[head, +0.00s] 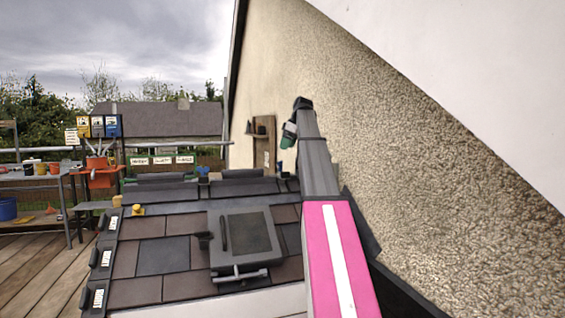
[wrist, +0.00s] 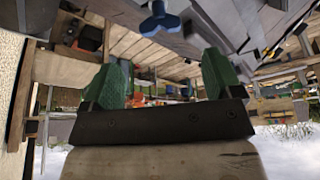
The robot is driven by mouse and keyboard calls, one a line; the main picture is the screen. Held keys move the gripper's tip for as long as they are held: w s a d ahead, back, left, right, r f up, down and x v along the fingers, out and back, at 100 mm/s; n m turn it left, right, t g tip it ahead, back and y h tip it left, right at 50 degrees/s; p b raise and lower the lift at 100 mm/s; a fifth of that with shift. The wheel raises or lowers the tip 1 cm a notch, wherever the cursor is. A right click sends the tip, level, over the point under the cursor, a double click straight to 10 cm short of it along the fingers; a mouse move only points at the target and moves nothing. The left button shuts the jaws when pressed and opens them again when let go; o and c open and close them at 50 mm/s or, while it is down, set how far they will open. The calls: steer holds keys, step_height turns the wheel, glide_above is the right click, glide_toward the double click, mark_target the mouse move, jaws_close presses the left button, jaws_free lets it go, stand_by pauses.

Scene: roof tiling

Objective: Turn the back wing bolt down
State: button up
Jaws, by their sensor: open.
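My gripper (head: 289,135) is raised at the end of my arm, beside the rough wall and above the far right end of the roof. In the wrist view its two green fingers (wrist: 162,72) stand apart with nothing held between them. A blue wing bolt (wrist: 159,20) shows at the top of the wrist view, beyond the fingertips and apart from them. I cannot tell from its look whether it is the back one.
A tiled roof (head: 163,255) lies ahead, with a skylight-like hatch (head: 243,240) on it. The rough wall (head: 420,170) rises close on the right. A wooden board (head: 264,143) stands by the wall near my gripper. A workbench (head: 30,179) stands at the left.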

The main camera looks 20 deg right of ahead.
mark_target(281, 161)
steer(key=x, duration=0.8)
steer(key=shift+f, duration=0.2)
steer(key=shift+c, duration=0.3)
steer(key=c, duration=0.9)
